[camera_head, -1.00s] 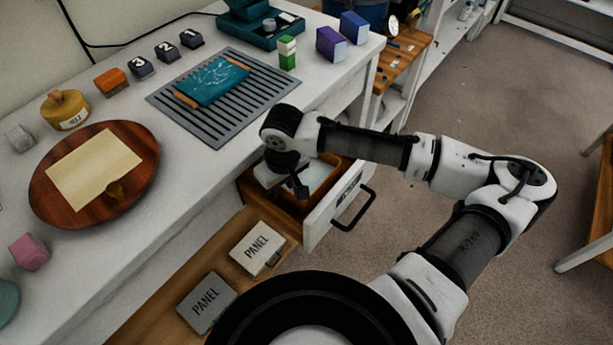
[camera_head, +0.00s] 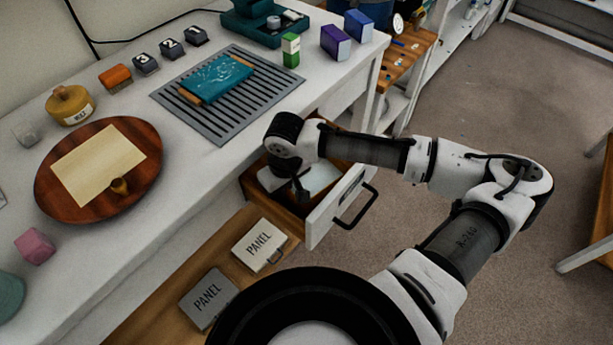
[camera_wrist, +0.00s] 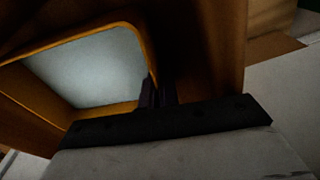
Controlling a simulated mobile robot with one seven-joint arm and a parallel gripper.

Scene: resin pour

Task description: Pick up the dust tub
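The dust tub (camera_head: 318,178) is inside the open drawer, partly hidden by my wrist. In the wrist view, the dust tub (camera_wrist: 126,107) has a yellow-orange rim and a pale grey-white inside. My gripper (camera_head: 300,190) points down into the drawer. In the wrist view, the dark fingers of my gripper (camera_wrist: 158,92) are close together at the tub's right wall, and the rim runs in between them. They look shut on that wall; their tips are hidden. I cannot tell whether the tub is clear of the drawer floor.
The drawer front (camera_head: 338,206) with its black handle (camera_head: 356,207) stands open under the white bench (camera_head: 120,240). Two panel boxes (camera_head: 259,246) (camera_head: 208,297) lie on the wooden shelf. A round wooden board (camera_head: 60,208) and a grey slatted mat (camera_head: 215,128) are on the bench.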

